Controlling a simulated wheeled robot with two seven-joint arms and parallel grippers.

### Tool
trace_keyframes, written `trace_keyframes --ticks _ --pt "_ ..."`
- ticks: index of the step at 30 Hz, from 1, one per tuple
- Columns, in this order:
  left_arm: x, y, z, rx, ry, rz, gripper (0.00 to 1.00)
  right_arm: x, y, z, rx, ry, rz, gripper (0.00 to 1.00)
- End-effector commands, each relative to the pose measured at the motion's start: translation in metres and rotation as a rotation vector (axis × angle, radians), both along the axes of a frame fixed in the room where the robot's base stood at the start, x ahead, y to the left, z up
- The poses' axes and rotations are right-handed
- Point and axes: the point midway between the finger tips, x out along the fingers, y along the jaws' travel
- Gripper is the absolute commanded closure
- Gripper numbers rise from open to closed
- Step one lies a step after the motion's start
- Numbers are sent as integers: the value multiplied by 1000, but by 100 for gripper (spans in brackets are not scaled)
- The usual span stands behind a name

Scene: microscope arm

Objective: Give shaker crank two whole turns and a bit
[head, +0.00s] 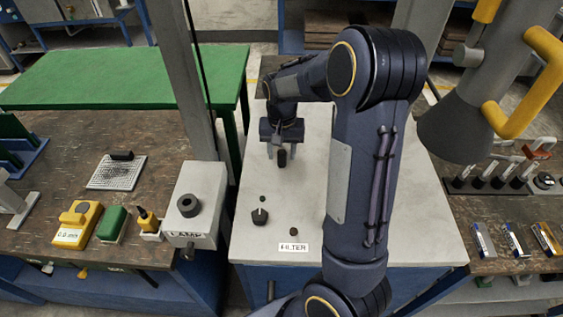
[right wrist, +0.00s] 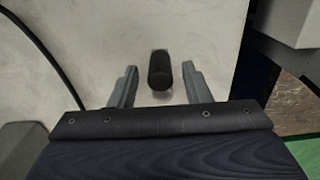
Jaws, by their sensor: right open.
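A dark, rounded handle (right wrist: 160,70), which looks like the shaker crank's grip, stands out from a pale surface in the right wrist view. It also shows as a small dark knob (head: 282,158) in the head view, on the pale bench top. My right gripper (right wrist: 160,84) is open, with one finger on each side of the handle and visible gaps to both. In the head view the right gripper (head: 281,145) is over the far left part of the bench. The rest of the crank is hidden. My left gripper is not in view.
The pale bench (head: 315,190) carries a black pointer knob (head: 260,216) and a FILTER label (head: 293,247). A LAMP box (head: 193,203) and a post (head: 178,80) stand left. A large grey column with a yellow handle (head: 530,85) hangs at right.

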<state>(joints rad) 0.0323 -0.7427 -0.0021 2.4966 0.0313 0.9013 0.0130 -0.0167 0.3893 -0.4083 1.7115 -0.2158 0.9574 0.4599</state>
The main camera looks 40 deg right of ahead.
Motion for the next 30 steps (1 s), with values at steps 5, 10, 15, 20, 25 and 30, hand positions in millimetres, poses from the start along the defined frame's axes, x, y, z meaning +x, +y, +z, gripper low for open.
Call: trace_keyframes --ticks 5,10,15,20,25,30 --pt "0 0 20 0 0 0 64 0 0 24 -1 -2 0 56" --pt "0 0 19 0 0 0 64 1 0 37 0 -4 0 56" --pt "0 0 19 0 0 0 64 1 0 54 0 -4 0 56" --pt "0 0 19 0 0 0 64 1 0 68 0 -3 -1 56" --pt "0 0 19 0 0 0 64 0 0 75 -1 -2 0 56" --pt "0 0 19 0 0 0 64 0 0 75 -1 -1 0 56"
